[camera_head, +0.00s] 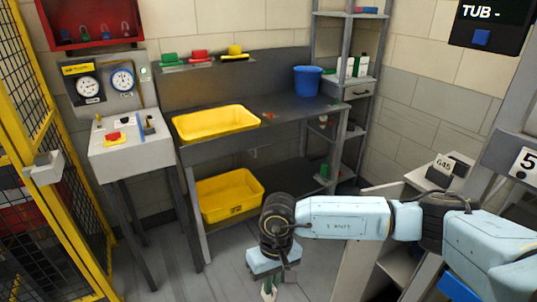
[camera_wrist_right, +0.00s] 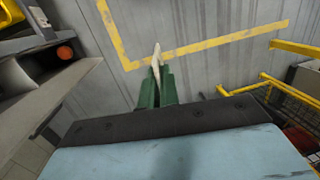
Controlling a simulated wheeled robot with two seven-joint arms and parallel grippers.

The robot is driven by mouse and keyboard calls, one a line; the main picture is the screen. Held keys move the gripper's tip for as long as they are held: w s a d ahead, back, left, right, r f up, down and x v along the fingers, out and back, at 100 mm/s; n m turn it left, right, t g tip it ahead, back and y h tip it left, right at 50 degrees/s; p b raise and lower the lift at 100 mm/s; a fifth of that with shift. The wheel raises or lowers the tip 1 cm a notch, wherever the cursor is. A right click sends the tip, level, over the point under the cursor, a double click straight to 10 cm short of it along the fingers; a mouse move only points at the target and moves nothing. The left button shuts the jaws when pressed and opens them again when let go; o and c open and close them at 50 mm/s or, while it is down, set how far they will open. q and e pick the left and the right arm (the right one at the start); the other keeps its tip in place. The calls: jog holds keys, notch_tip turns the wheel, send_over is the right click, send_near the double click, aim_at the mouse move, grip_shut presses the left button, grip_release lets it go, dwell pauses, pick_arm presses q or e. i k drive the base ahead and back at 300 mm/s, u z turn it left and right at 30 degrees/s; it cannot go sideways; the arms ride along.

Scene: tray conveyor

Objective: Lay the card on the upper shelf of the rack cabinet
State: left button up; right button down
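My right gripper (camera_head: 268,287) hangs low over the floor, fingers pointing down. In the right wrist view its green fingers (camera_wrist_right: 156,90) are closed together on a thin pale piece, which looks like the card (camera_wrist_right: 156,56), seen nearly edge-on. The card is barely visible in the head view. A pale low cabinet (camera_head: 362,245), perhaps the rack cabinet, stands right of the gripper, partly hidden behind my right arm. In the wrist view, a grey shelf unit (camera_wrist_right: 72,76) at the left, apart from the gripper, may be the same cabinet. My left gripper is out of view.
A dark workbench holds a yellow tub (camera_head: 216,121) and a blue bucket (camera_head: 307,80); another yellow tub (camera_head: 230,195) is below. A grey shelf rack (camera_head: 345,88) stands behind. An orange ball (camera_wrist_right: 65,52) shows on the left. Yellow mesh fencing (camera_head: 62,150) bounds the left. Floor around the gripper is clear.

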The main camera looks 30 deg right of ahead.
aim_at(397, 261)
jog(key=i, duration=1.8)
jog(key=z, duration=2.85)
